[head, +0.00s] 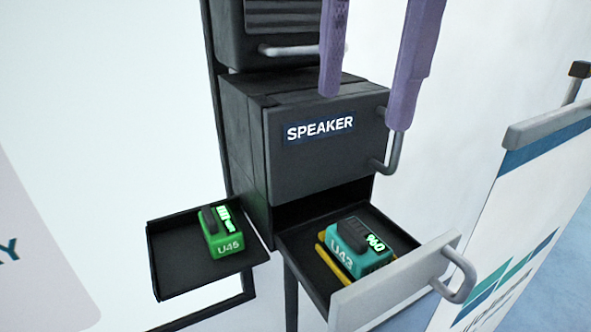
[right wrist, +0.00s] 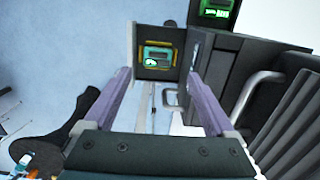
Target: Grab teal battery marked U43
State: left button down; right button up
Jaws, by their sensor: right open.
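The teal battery marked U43 (head: 361,248) sits in the pulled-out lower drawer (head: 393,289), with a dark grip on top and a lit green display. Yellow edging shows around its base. In the right wrist view the teal battery (right wrist: 158,55) shows beyond and between my fingertips. My right gripper (head: 364,108) is open and empty, its two purple fingers pointing down in front of the SPEAKER drawer, above and apart from the battery. The right gripper also shows in the right wrist view (right wrist: 159,73). My left gripper is in neither view.
A green battery marked U45 (head: 226,236) sits on a dark side tray (head: 172,275) left of the open drawer. The closed SPEAKER drawer (head: 300,165) with its metal handle stands above. A white panel (head: 535,190) stands at the right.

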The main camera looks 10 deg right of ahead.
jog(key=d+f+b, duration=0.1)
jog(key=b, duration=0.5)
send_over(354, 231)
jog(key=shift+h, duration=0.3)
notch_tip(354, 231, down, 9)
jog(key=shift+r, duration=0.2)
jog(key=shift+f+b, duration=1.35)
jog(key=shift+f, duration=1.4)
jog(key=shift+r, duration=0.1)
grip_shut()
